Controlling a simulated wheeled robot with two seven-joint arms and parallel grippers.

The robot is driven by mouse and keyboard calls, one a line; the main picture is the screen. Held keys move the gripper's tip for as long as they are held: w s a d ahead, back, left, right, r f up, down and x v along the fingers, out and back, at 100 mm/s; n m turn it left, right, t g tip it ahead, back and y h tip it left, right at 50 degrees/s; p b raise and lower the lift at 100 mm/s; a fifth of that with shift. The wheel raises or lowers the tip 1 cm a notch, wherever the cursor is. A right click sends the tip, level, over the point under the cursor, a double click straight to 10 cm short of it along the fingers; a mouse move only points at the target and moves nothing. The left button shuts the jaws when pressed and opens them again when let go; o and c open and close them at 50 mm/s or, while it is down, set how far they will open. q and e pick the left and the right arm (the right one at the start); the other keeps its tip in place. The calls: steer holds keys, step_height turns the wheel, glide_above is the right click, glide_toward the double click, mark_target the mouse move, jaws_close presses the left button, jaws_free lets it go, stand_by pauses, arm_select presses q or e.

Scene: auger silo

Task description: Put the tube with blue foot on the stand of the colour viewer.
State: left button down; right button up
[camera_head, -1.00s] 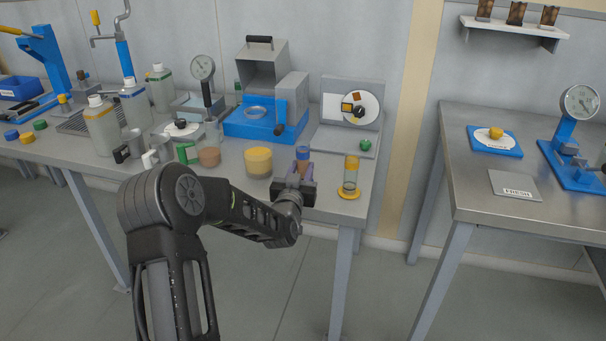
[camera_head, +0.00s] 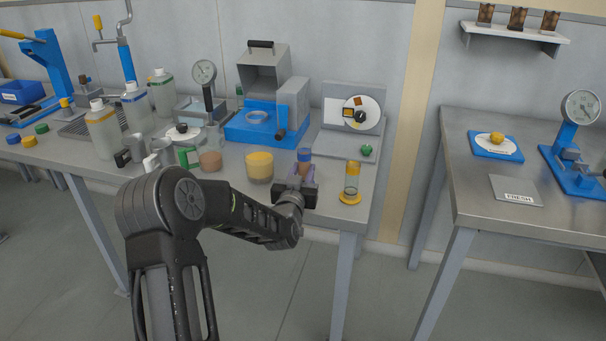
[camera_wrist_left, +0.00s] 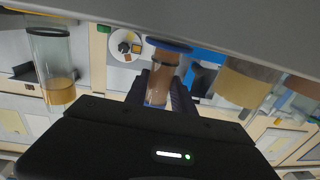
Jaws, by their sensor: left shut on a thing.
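The tube with blue foot (camera_head: 304,155) has a clear wall, brown contents and a blue end uppermost in the head view. My left gripper (camera_head: 298,180) is shut on it near the bench's front edge. In the left wrist view the tube (camera_wrist_left: 160,80) lies between the fingers (camera_wrist_left: 160,95), with its blue ring towards the top of the picture. The gripper hides its lower part in the head view. The colour viewer (camera_head: 340,94) is a grey panel with a white disc of coloured patches and a flat grey base, behind and right of the tube. My right gripper is not in view.
A tube with a yellow foot (camera_head: 351,197) stands right of my gripper. An amber jar (camera_head: 259,167) stands to its left. A green knob (camera_head: 366,150) is on the viewer's base. A blue device (camera_head: 253,125) stands behind. A second bench (camera_head: 455,185) stands right across a gap.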

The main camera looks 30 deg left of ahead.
arm_select(q)
step_height(320, 180, up, 9)
stand_by(0.9)
steer(key=shift+r, duration=0.1)
stand_by(1.1)
